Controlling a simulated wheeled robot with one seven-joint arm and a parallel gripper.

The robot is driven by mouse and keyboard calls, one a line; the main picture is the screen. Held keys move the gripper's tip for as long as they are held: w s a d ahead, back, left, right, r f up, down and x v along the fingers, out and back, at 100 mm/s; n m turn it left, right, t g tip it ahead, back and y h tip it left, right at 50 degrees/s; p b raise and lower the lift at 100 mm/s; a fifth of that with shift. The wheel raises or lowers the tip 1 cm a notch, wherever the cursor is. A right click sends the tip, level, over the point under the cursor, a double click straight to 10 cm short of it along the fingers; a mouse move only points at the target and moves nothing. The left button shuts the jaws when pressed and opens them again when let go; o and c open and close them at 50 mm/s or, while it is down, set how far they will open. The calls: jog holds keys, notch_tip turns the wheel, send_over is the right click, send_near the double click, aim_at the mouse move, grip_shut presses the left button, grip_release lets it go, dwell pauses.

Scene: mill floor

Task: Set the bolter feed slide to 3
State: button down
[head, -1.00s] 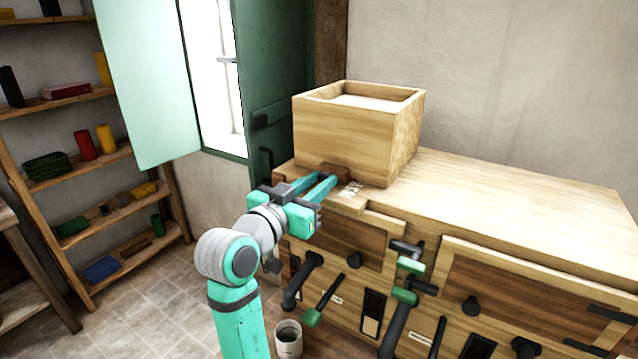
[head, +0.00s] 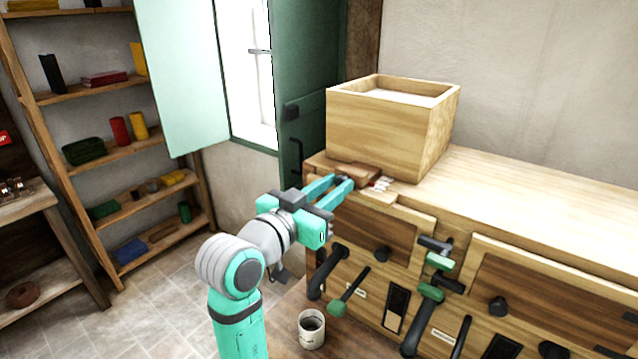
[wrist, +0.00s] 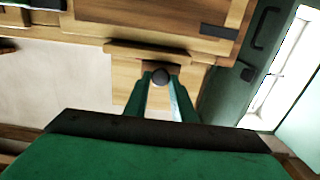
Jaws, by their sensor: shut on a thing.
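The bolter feed slide (head: 362,173) is a brown wooden piece at the foot of the pale wooden hopper box (head: 375,122), on the left end of the bench top. Small white labels (head: 382,184) lie beside it; their figures are too small to read. My gripper (head: 344,183) reaches the slide from the front left. In the wrist view, the fingers of my gripper (wrist: 160,80) are closed around a dark round knob (wrist: 160,76) at the slide's end. The fingers partly hide the knob in the head view.
The bench front carries several dark knobs and levers, including green-gripped ones (head: 431,292), below my gripper. A white cup (head: 311,329) stands low in front. A green shutter (head: 305,90) and window are behind left. Shelves (head: 95,92) stand at the left. The bench top's right is clear.

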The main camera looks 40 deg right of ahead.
jog(key=shift+a+f, duration=0.1)
jog(key=shift+a, duration=0.1)
jog(key=c, duration=1.5)
grip_release()
jog(key=shift+s+a, duration=0.1)
jog(key=shift+a, duration=0.05)
jog(key=shift+c, duration=0.2)
jog(key=v, duration=1)
jog(key=shift+a, duration=0.35)
